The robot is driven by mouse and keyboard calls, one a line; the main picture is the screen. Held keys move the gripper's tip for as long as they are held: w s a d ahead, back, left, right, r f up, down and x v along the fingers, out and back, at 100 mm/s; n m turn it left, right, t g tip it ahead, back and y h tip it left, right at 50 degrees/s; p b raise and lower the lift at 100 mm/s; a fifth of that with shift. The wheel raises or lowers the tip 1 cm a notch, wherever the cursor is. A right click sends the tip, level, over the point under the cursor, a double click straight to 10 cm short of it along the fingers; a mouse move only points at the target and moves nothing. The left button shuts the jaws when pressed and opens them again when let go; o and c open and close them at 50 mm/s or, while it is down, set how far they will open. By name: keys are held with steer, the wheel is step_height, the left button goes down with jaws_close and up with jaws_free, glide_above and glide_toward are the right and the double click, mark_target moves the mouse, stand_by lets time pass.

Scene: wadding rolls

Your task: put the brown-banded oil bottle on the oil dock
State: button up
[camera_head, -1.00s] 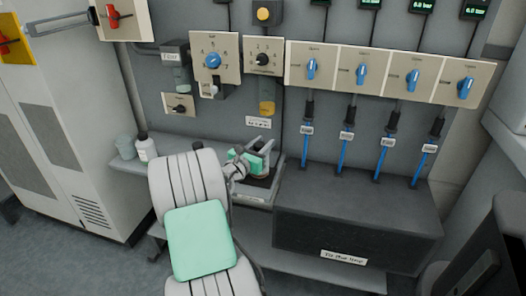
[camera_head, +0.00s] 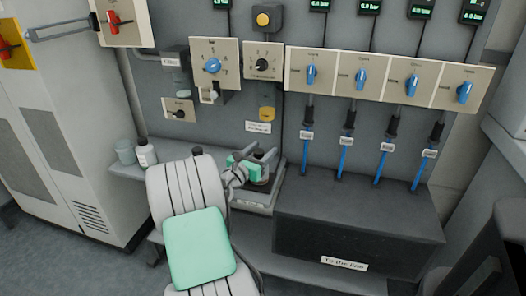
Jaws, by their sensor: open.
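My gripper (camera_head: 262,157) is open at the back of the bench, over a light grey tray-like stand with a small label on its front (camera_head: 250,205). This stand may be the oil dock; the label is too small to read. A small greyish shape shows between and below the fingers, but I cannot tell whether it is the oil bottle or part of the stand. No brown band is clear anywhere. A white bottle with a dark cap (camera_head: 146,153) stands upright on the left of the bench, well apart from my gripper.
A wall panel with knobs (camera_head: 213,63) is above. A grey cabinet (camera_head: 60,130) stands at the left.

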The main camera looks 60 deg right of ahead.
steer(key=w+a+f+m+t+y+p, duration=0.1)
steer(key=w+a+f+m+y, duration=0.2)
steer(key=a, duration=0.7)
steer(key=w+a+f+m+t+y+p, duration=0.15)
steer(key=w+a+m+y, duration=0.3)
steer(key=a, duration=0.65)
steer(key=w+a+f+m+t+y, duration=0.25)
steer(key=w+a+m, duration=0.2)
steer(key=a, duration=0.55)
steer(key=s+a+r+m+y, duration=0.1)
steer(key=s+a+m+y, duration=0.1)
steer(key=a, duration=1.1)
steer(key=s+a+m+g+y, duration=0.1)
steer(key=s+a+y, duration=0.3)
steer(key=a, duration=0.9)
steer(key=shift+a+r+m+y, duration=0.3)
steer(key=shift+r+m+y, duration=0.05)
steer(key=shift+m+y, duration=0.6)
steer(key=shift+s, duration=0.1)
